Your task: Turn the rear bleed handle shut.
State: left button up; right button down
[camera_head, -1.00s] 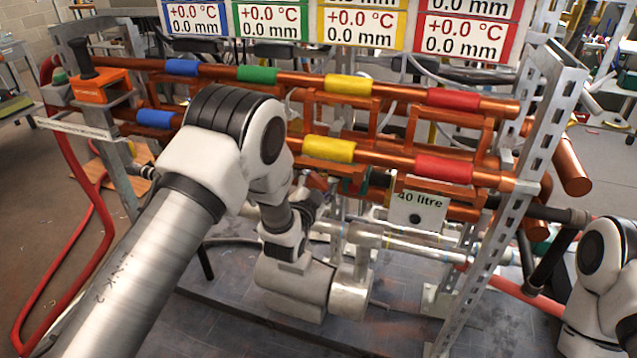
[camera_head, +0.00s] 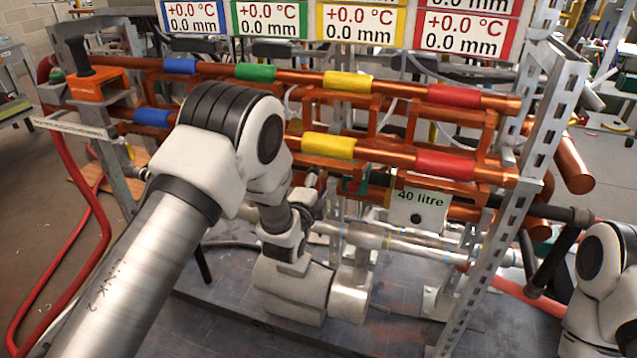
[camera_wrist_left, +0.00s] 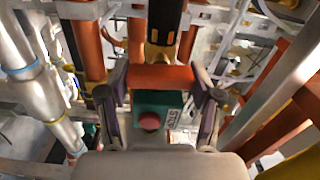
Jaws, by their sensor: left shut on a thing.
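My left gripper (camera_wrist_left: 160,82) is shut on an orange bar-shaped handle (camera_wrist_left: 162,76) in the left wrist view, one finger against each end. I take this bar for the rear bleed handle; no name shows on it. Just below it, between the fingers, is a green block (camera_wrist_left: 148,101) with a red round knob (camera_wrist_left: 149,121) and a white label. In the head view my left arm reaches to the middle of the pipe rig, and its own links hide the handle and most of the gripper. My right arm shows at the right edge; its gripper is out of view.
Copper pipes (camera_head: 403,88) with coloured bands cross above my left arm. A "40 litre" sign (camera_head: 418,206) is right of it, and a slotted steel upright (camera_head: 510,205) stands farther right. An orange bracket with a black handle (camera_head: 94,88) is at the left end. Pipes crowd the fingers.

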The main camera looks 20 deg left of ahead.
pick_arm(q)
jog(key=shift+m, duration=0.4)
jog(key=o, duration=1.2)
jog(key=shift+d, duration=0.1)
jog(key=shift+c, duration=0.2)
jog(key=s, duration=1.2)
jog(key=shift+a, duration=0.2)
